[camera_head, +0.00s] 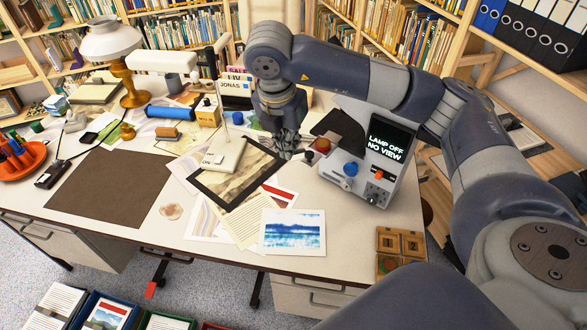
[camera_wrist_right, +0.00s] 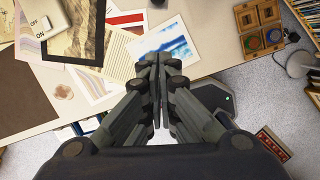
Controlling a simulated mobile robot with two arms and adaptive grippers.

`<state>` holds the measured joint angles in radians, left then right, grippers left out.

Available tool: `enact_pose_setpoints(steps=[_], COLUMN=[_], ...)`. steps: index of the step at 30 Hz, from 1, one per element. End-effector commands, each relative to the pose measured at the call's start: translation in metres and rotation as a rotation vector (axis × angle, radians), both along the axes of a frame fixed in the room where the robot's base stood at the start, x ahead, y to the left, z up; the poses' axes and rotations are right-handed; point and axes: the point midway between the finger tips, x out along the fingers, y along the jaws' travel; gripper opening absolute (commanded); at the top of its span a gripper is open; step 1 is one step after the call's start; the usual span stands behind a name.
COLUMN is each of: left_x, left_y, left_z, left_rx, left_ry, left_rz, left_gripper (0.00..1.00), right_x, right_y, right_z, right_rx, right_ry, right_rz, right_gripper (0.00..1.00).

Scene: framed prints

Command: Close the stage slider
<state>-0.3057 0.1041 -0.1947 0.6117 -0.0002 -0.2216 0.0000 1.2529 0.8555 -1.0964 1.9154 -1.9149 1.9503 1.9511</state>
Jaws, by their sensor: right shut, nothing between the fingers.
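A grey-white instrument (camera_head: 352,178) stands on the right part of the desk. Its dark screen (camera_head: 386,139) reads "LAMP OFF NO VIEW". I cannot tell which part is the stage slider. My right gripper (camera_head: 288,152) is just left of the instrument, pointing down, and hides part of the desk there. In the right wrist view its fingers (camera_wrist_right: 155,65) are together and empty, above the papers and desk edge. My left gripper is not in view.
A dark-framed print (camera_head: 262,168) lies left of the gripper, with a pale ON/OFF block (camera_head: 222,154) on it. A blue picture (camera_head: 292,232) and wooden coaster-like blocks (camera_head: 389,242) are near the front edge. A brown mat (camera_head: 105,195) lies left; a lamp (camera_head: 112,45) stands behind.

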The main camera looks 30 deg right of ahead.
Motion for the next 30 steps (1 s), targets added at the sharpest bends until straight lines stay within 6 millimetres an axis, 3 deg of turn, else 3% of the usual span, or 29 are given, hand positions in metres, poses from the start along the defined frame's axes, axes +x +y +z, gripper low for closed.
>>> enact_pose_setpoints(steps=[5,9,18,22,30], left_x=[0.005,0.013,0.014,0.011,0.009], left_y=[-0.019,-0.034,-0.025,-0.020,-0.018], left_z=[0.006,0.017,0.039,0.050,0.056], left_rx=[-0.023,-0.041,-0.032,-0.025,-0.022], left_ry=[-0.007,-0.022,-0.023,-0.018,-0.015], left_rz=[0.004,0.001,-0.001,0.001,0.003], left_gripper=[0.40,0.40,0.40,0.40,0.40], right_x=[0.000,0.003,0.010,0.023,0.031], right_y=[-0.003,-0.008,-0.021,-0.041,-0.054], right_z=[-0.012,-0.036,-0.098,-0.096,-0.103], right_rx=[-0.001,-0.002,-0.002,-0.003,-0.001], right_ry=[0.000,0.003,0.002,-0.003,-0.002], right_rz=[-0.013,-0.013,-0.010,-0.014,-0.010], right_gripper=[0.00,0.00,0.00,0.00,0.00])
